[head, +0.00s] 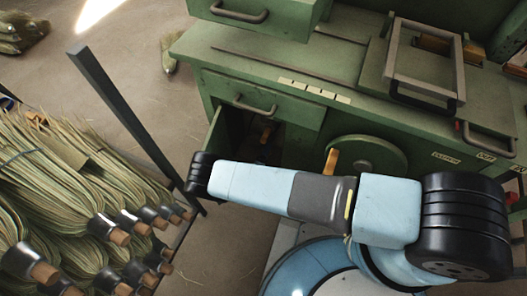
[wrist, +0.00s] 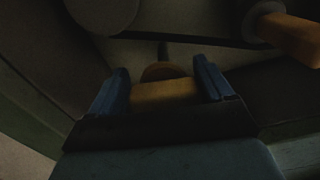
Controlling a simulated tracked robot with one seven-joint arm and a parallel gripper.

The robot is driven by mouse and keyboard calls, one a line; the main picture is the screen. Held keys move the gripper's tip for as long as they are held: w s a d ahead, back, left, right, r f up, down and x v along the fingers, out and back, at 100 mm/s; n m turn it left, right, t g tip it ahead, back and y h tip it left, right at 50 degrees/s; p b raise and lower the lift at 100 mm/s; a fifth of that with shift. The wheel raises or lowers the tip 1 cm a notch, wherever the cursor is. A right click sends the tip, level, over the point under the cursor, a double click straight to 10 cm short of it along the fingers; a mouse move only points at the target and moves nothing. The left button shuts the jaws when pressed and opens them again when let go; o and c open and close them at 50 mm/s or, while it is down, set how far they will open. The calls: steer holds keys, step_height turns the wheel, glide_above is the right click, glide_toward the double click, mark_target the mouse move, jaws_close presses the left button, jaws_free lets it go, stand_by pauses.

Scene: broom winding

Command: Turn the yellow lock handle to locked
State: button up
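In the dark wrist view, a yellow-orange block (wrist: 164,93), which looks like the yellow lock handle, lies between the two blue fingers of my gripper (wrist: 162,85). The fingers stand apart, one on each side of it, with little or no gap. I cannot tell whether they press on it. A dark rounded part shows just behind the block. In the head view, my arm reaches left past the green bench's front, and my gripper and the block are hidden there. Whether the lock is turned does not show.
An orange peg (wrist: 290,35) sticks out near my gripper. The green bench (head: 270,52) has an open compartment, a round wheel (head: 365,158) and an orange handle (head: 331,161) beside my arm. A rack post (head: 125,112) and broom bundles (head: 60,185) stand at left.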

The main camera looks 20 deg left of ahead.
steer(key=shift+o, duration=1.2)
steer(key=s+a, duration=0.1)
steer(key=s, duration=1.2)
steer(key=shift+s, duration=0.35)
steer(key=shift+r, duration=0.1)
